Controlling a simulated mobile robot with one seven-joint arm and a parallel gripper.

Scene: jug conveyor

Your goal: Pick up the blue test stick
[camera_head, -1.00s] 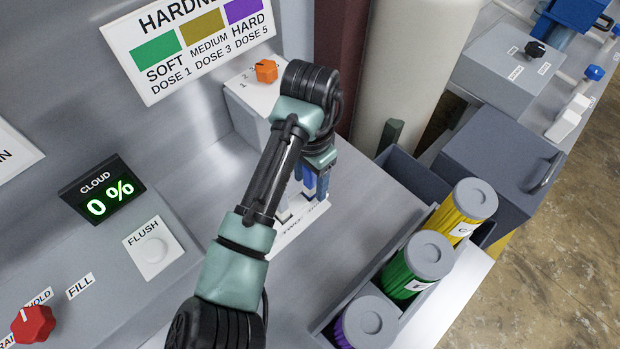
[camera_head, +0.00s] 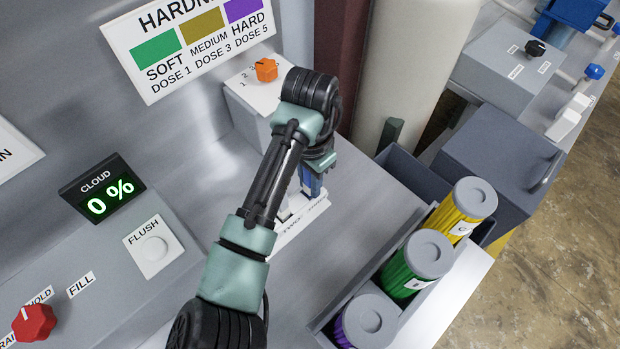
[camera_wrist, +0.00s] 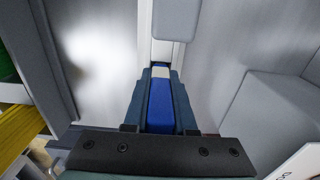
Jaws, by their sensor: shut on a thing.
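The blue test stick (camera_wrist: 160,103) stands out between my jaws in the wrist view, with a pale band at its far end. My gripper (camera_wrist: 160,85) is shut on it, one finger on each side. In the head view my gripper (camera_head: 314,182) is over a white labelled holder (camera_head: 303,214) on the grey counter. My arm hides most of the stick there. I cannot tell whether the stick's lower end is still in the holder.
An orange knob (camera_head: 266,69) sits on a box behind my arm. A tray holds yellow (camera_head: 464,210), green (camera_head: 410,268) and purple (camera_head: 366,325) canisters at the right. A pale column (camera_head: 405,70) stands behind. The counter between holder and tray is clear.

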